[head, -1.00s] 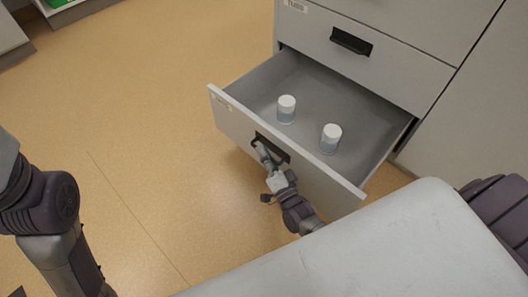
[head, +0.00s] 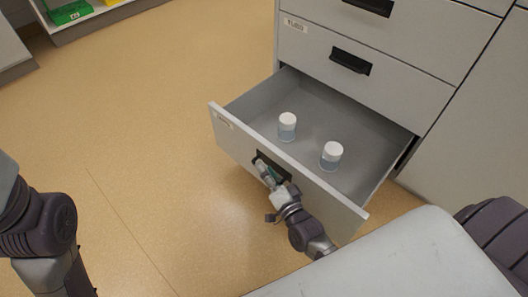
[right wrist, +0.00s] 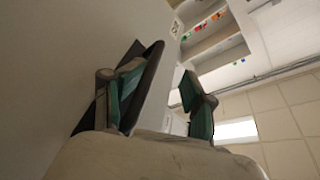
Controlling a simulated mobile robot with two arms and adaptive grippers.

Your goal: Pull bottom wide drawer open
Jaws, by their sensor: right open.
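The bottom wide drawer (head: 235,150) stands pulled out from the cabinet in the head view, its grey inside showing. Two white-capped jars, a left one (head: 287,127) and a right one (head: 331,156), stand upright in it. Its dark recessed handle (head: 285,173) is on the front panel. My right gripper (head: 264,169) is at this handle. In the right wrist view its green-padded fingers (right wrist: 158,92) are apart, the left one beside the dark handle (right wrist: 145,85). Whether a fingertip touches the handle is unclear. My left gripper is out of view; only part of that arm shows.
The grey cabinet (head: 400,60) has closed drawers above, one with a dark handle (head: 350,61). The floor (head: 130,130) left of the drawer is clear. A shelf with a green box (head: 70,13) stands at the top left.

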